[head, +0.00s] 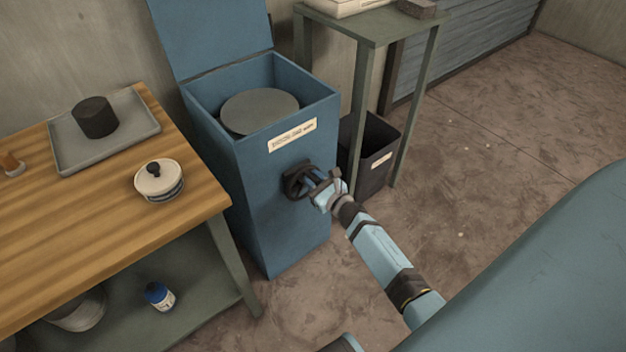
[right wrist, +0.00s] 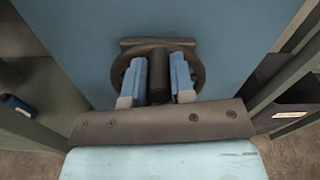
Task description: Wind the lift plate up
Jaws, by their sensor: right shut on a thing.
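A tall blue box (head: 268,208) with its lid open stands in the middle of the head view. A round grey lift plate (head: 260,110) sits inside, a little below the rim. A dark round crank wheel (head: 293,184) is on the box's front, below a pale label; it also shows in the right wrist view (right wrist: 201,74). My right gripper (head: 316,178) is at this wheel. In the right wrist view its two blue fingers (right wrist: 157,80) are shut on the wheel's dark handle (right wrist: 158,70). The left gripper is not in view.
A wooden workbench (head: 90,235) at left holds a grey tray (head: 65,160) with a dark cylinder (head: 95,117) and a small lidded pot (head: 159,181). A green stand (head: 365,100) and a dark bin (head: 372,165) are right of the box. Floor at right is clear.

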